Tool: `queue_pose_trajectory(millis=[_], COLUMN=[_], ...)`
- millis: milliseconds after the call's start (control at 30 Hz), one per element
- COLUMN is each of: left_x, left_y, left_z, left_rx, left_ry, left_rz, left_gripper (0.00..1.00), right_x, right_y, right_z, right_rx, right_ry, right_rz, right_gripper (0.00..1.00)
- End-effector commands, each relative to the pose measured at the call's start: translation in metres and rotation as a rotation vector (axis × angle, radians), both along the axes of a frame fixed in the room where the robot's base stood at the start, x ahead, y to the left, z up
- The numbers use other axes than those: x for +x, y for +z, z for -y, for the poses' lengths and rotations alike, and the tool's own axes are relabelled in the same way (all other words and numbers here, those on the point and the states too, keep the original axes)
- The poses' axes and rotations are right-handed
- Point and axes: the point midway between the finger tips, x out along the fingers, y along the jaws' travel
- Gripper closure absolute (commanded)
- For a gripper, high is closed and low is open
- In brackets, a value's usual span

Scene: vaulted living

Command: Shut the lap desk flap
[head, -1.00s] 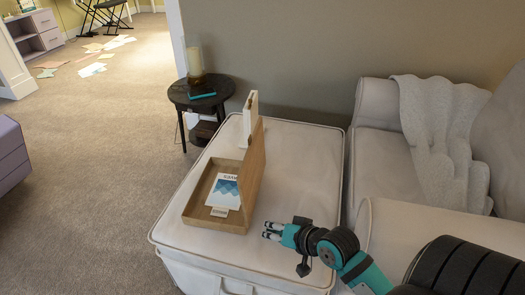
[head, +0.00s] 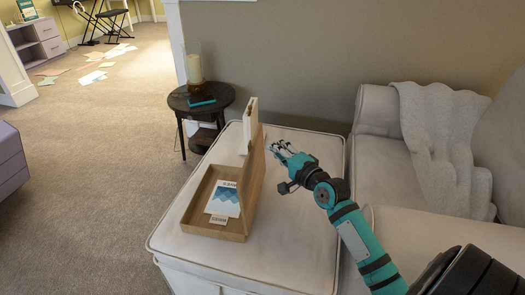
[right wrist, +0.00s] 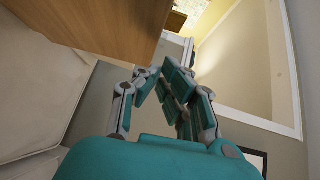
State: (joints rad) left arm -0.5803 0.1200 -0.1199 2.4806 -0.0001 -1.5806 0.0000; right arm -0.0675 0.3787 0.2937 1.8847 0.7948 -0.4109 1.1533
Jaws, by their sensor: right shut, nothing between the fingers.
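The lap desk (head: 205,227) is a shallow wooden tray on a pale ottoman, with a blue-and-white booklet (head: 224,199) and a small card inside. Its wooden flap (head: 253,180) stands upright along the tray's right side, open. My right gripper (head: 277,148) is shut and empty, just to the right of the flap's far upper part, apart from it in the head view. In the right wrist view the flap (right wrist: 105,25) fills the upper left, beside the fingers (right wrist: 160,75). My left gripper is not in view.
A white upright object (head: 250,118) stands behind the flap on the ottoman (head: 300,225). A dark round side table (head: 220,102) with a candle holder (head: 194,72) is beyond. A pale sofa with a throw (head: 430,130) is at right. The ottoman's right part is clear.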

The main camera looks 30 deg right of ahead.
Motion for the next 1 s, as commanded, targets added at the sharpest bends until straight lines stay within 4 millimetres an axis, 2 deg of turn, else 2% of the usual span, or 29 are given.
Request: queue_pose_trajectory(millis=[100, 300, 900, 1000], left_x=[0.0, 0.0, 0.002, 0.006], left_y=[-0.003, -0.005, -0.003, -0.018], left_z=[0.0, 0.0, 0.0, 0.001], left_rx=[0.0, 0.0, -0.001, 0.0], left_ry=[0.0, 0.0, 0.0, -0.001], left_rz=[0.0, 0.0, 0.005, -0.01], left_gripper=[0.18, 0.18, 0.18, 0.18], right_x=[0.016, 0.029, 0.031, 0.031], right_y=[-0.002, -0.003, -0.002, -0.001], right_z=[-0.013, -0.026, -0.028, -0.028], right_rx=[0.004, 0.001, -0.006, -0.014], right_ry=[0.001, 0.0, 0.0, 0.0], right_rz=[0.002, 0.0, -0.007, -0.015], right_gripper=[1.0, 1.0, 1.0, 1.0])
